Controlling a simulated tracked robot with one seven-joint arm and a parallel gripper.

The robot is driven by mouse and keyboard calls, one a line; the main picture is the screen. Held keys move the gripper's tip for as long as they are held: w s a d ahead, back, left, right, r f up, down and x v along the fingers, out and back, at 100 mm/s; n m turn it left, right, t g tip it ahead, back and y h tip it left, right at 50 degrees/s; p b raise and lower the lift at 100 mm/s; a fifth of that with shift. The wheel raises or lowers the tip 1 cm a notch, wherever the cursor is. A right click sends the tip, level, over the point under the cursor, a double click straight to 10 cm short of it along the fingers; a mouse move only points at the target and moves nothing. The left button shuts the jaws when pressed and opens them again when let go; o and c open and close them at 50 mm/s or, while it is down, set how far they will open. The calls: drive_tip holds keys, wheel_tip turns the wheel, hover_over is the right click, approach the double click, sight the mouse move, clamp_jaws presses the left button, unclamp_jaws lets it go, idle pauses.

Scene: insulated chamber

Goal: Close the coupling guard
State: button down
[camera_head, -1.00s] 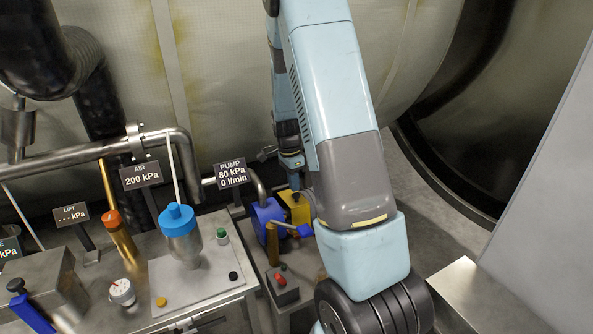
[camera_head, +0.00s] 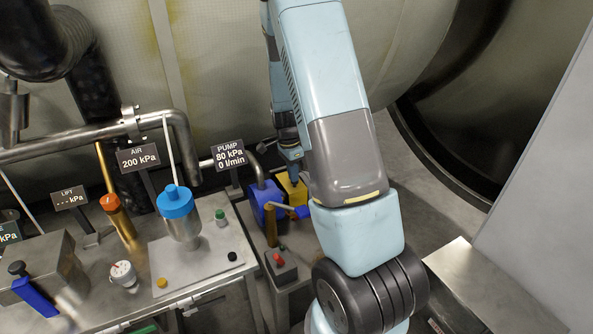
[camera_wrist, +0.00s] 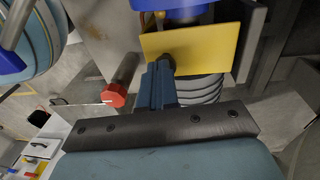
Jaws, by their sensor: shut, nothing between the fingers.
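The coupling guard appears to be the yellow plate-like part (camera_head: 293,191) beside the blue pump body (camera_head: 266,201). In the wrist view the yellow plate (camera_wrist: 205,48) spans the upper middle, with a blue part (camera_wrist: 165,5) beyond it. My gripper (camera_wrist: 160,68) is shut and empty, with its fingertips at the lower left part of the yellow plate. Whether they touch it is not clear. In the head view my gripper (camera_head: 293,174) is just above the yellow part, which is partly hidden by my arm. The guard's hinge and far side are hidden.
A box with a red knob (camera_head: 279,259) is in front. The bench at left holds a blue-capped vessel (camera_head: 176,202). In the wrist view a red-capped post (camera_wrist: 115,95) is close left of my fingers.

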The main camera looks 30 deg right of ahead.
drive_tip(key=shift+r, duration=0.1)
wheel_tip(320, 180, up, 14)
drive_tip(key=shift+s+a+f, duration=0.2)
drive_tip(key=shift+a, duration=0.2)
drive_tip(key=s+a+r+n+t+y, duration=0.1)
drive_tip(key=s+a+r+n+t, duration=0.15)
drive_tip(key=s+r+n, duration=0.35)
drive_tip(key=s+a+r+n+t, duration=0.1)
drive_tip(key=s+a+r+n, duration=0.3)
drive_tip(key=r, duration=0.4)
drive_tip(key=s+a+r+n+t, duration=0.1)
drive_tip(key=s+r+n, duration=0.1)
drive_tip(key=s, duration=0.3)
drive_tip(key=s+a+r+n+t, duration=0.1)
drive_tip(key=s+a+n, duration=0.1)
drive_tip(key=s, duration=0.3)
drive_tip(key=s+a+r+n+t, duration=0.1)
drive_tip(key=s+r+n, duration=0.1)
drive_tip(key=s+n, duration=0.2)
drive_tip(key=shift+s+a+r, duration=0.25)
drive_tip(key=shift+s+r, duration=0.05)
drive_tip(key=shift+s, duration=0.3)
